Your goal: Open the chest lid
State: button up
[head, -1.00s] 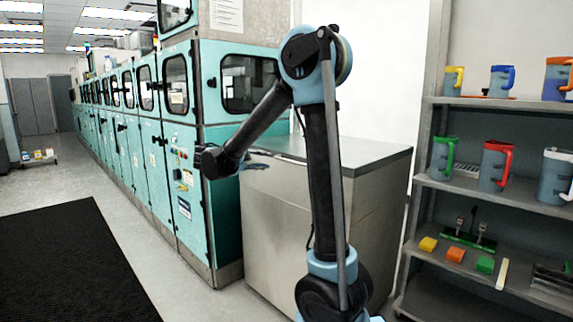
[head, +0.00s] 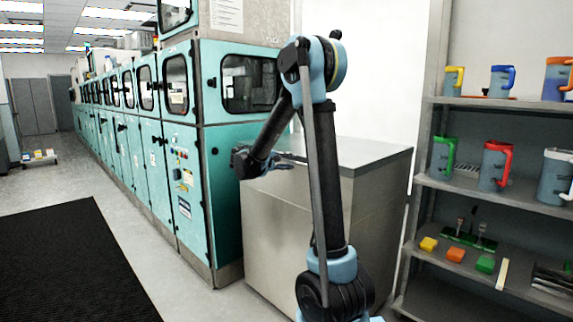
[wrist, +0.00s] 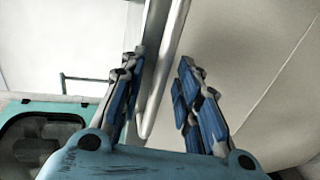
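The chest (head: 275,240) is a grey metal box with a flat dark grey lid (head: 375,154), which lies shut. My arm stands in front of it and hides part of its front and top. My gripper (head: 277,163) is at the left part of the chest, about level with the lid's edge. In the wrist view my gripper (wrist: 160,60) is open, its blue-padded fingers apart. A pale metal bar (wrist: 171,70), perhaps a handle or edge of the chest, shows between the fingers. I cannot tell whether they touch it.
A teal machine row (head: 226,185) stands close on the left of the chest. A shelf (head: 470,187) with coloured-handled jugs and small blocks stands on the right. A black mat (head: 75,260) lies on the open floor at left.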

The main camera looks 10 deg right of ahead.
jog(key=shift+w+d, duration=0.1)
grip_shut()
